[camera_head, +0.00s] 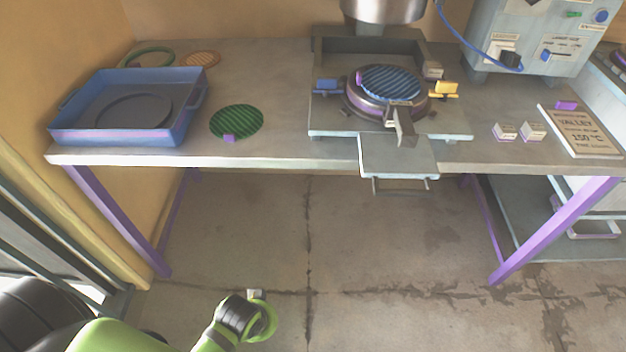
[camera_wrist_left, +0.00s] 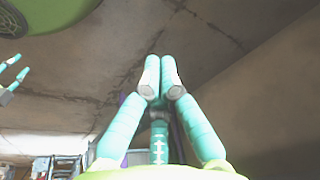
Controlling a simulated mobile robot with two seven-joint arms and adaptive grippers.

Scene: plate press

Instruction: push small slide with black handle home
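The small slide's black handle (camera_head: 510,59) is on the front of the grey control box at the back right in the head view. It sits on a pale plate, left of a blue handle (camera_head: 546,54). My left arm is low at the bottom left of the head view, well away from the box. In the left wrist view my left gripper (camera_wrist_left: 161,75) has its fingertips together with nothing between them. Teal fingers of what looks like my right gripper (camera_wrist_left: 14,80) show at that view's left edge, cut off; their opening is unclear.
A round press with a blue ribbed plate (camera_head: 391,82) stands mid-table below a metal cylinder (camera_head: 383,10). A blue tray (camera_head: 195,103) and a green ribbed disc (camera_head: 237,121) are at left. Small pale blocks (camera_head: 533,131) and a sign (camera_head: 581,134) lie before the box.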

